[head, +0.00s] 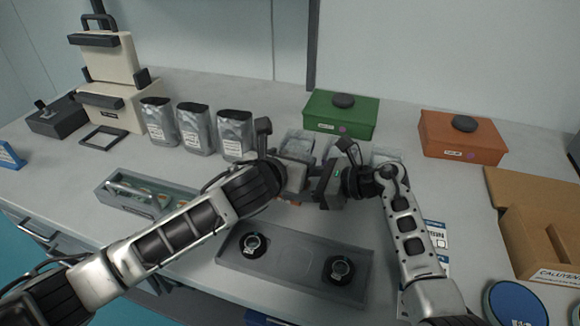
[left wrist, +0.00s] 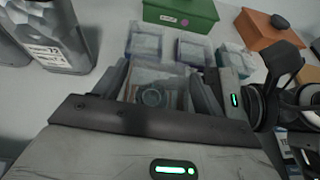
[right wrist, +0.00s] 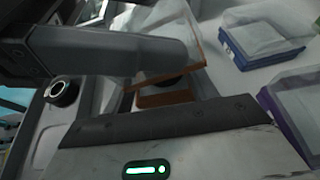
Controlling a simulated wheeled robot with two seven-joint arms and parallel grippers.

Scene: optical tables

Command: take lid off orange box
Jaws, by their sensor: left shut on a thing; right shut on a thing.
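The small orange box (right wrist: 165,98) has a clear lid part with an orange edge (right wrist: 170,50) and lies between my two grippers in the right wrist view. In the left wrist view the clear box (left wrist: 152,95), with a dark round piece inside, sits between the fingers of my left gripper (left wrist: 160,85), which is shut on it. My right gripper (head: 335,183) is beside it from the right and is shut on the orange part low down. In the head view the grippers (head: 297,178) hide most of the box.
A larger orange box (head: 462,140) and a green box (head: 341,115), each with a black knob, stand at the back. Clear-topped blue (right wrist: 262,50) and purple (right wrist: 290,125) boxes are close by. A grey tray (head: 290,270) with two black round mounts lies in front.

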